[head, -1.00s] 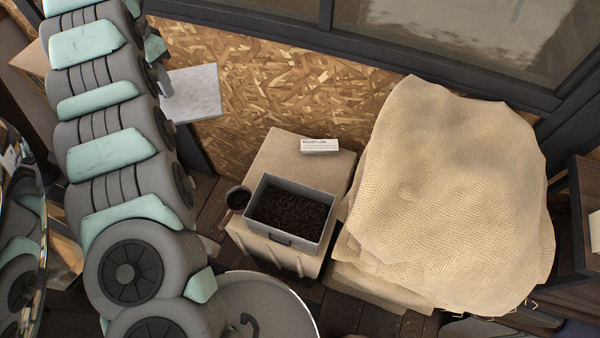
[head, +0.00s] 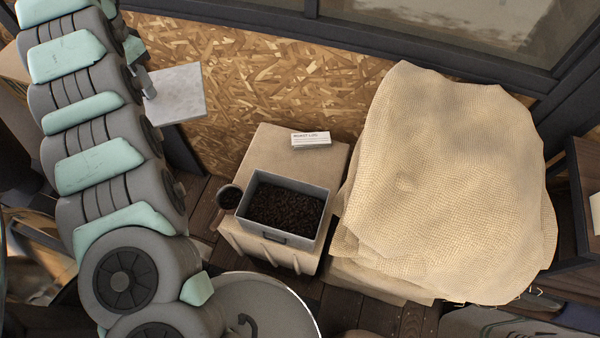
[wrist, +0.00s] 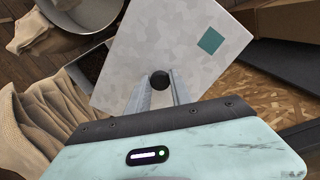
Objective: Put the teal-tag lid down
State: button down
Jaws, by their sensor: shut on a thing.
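The lid (wrist: 190,35) is a flat pale grey panel with a square teal tag (wrist: 210,41) and a round black knob (wrist: 160,79). In the wrist view my gripper (wrist: 158,91) is shut on the knob, one finger on each side. In the head view the lid (head: 178,94) shows left of centre before the chipboard wall, partly hidden by my arm. Its tag does not show there. I cannot tell how high the lid is above what lies below.
An open grey bin of dark beans (head: 286,208) sits on a beige block (head: 262,160), with a small dark cup (head: 230,197) at its left. A white label card (head: 311,139) lies behind it. A large burlap heap (head: 450,180) fills the right. A round metal pan (head: 265,300) is in front.

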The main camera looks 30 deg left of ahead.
aim_at(163, 91)
jog(key=shift+w+d+f, duration=0.1)
jog(key=shift+d+f, duration=0.05)
jog(key=shift+f, duration=0.05)
jog(key=f+b, duration=0.1)
jog(key=w+f+b, duration=0.1)
jog(key=b, duration=0.1)
jog(key=shift+w+d+m, duration=0.15)
jog(key=shift+d+m, duration=0.15)
jog(key=shift+w+d+f+m+b, duration=0.35)
jog(key=shift+w+f+b, duration=0.2)
jog(key=shift+f+b, duration=0.2)
jog(key=shift+w+r, duration=0.15)
jog(key=shift+d+f, duration=0.15)
jog(key=shift+f, duration=0.05)
jog(key=shift+a+f+b, duration=0.1)
jog(key=shift+a+b, duration=0.15)
jog(key=shift+b, duration=0.05)
jog(key=shift+d+f, duration=0.1)
jog(key=shift+f, duration=0.15)
jog(key=shift+d+b, duration=0.1)
jog(key=shift+b, duration=0.2)
